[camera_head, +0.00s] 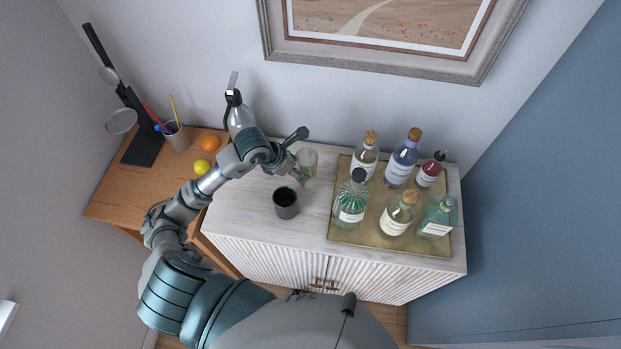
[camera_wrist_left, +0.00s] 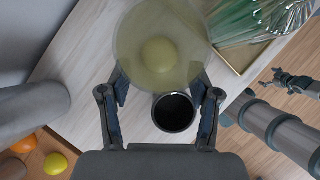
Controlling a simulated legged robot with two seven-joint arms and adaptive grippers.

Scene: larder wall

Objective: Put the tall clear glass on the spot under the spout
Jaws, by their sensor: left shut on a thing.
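My left gripper (camera_head: 300,166) is shut on the tall clear glass (camera_head: 308,157) above the pale cabinet top. In the left wrist view the glass (camera_wrist_left: 160,50) is a wide, pale see-through round shape between the fingers (camera_wrist_left: 160,95). I cannot tell whether its base touches the top. A clear bottle with a dark head (camera_head: 236,99) and a metal piece on top stands left of the gripper, partly hidden by my arm. I make out no spout or spot for certain. My right gripper (camera_wrist_left: 288,82) shows small in the left wrist view; its jaw state is unclear.
A dark cup (camera_head: 286,202) stands close in front of the glass. A gold tray (camera_head: 335,236) with several bottles stands to the right. An orange (camera_head: 210,143), a lemon (camera_head: 201,167), a pencil cup (camera_head: 177,138) and a black stand (camera_head: 143,150) are on the wooden top at left.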

